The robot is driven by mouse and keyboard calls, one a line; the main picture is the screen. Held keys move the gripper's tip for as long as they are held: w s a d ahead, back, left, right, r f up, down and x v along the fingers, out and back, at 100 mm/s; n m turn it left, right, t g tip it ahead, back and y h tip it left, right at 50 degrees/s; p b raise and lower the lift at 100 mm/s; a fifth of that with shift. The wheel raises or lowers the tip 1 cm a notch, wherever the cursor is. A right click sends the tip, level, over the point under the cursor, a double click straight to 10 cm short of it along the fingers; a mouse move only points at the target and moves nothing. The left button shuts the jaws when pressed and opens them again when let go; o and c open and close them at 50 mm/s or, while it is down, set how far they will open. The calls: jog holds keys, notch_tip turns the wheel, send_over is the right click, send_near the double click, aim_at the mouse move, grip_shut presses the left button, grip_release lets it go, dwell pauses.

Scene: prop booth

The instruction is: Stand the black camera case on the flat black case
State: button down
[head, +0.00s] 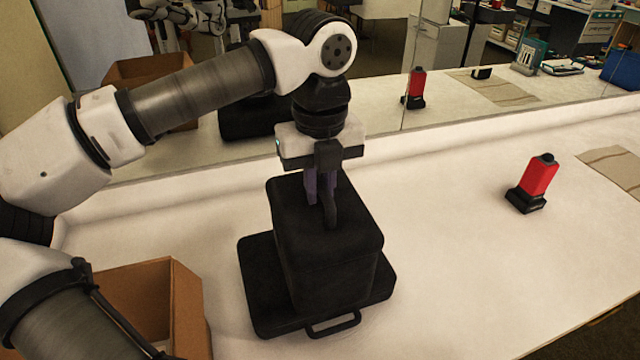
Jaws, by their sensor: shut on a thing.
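The black camera case (325,265) is a tall, upright box with rounded edges, in the middle of the head view. The flat black case (262,305) lies on the white table, with its handle toward the near side. The camera case is directly over the flat case and hides most of its top. They look to be in contact or very close, but I cannot tell which. My gripper (323,208) points down at the top of the camera case, shut on it at its top. The fingertips partly hide the held part.
An open cardboard box (187,305) is at the lower left, beside the flat case. A red device with a black base (538,178) stands to the right, near a tan cloth (615,165). A mirror (470,100) runs along the back.

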jog(key=shift+f, duration=0.3)
jog(key=shift+f, duration=0.2)
jog(key=c, duration=1.4)
grip_release()
jog(key=shift+r, duration=0.1)
notch_tip(320, 180, up, 12)
jog(key=b, duration=0.1)
jog(key=shift+b, duration=0.3)
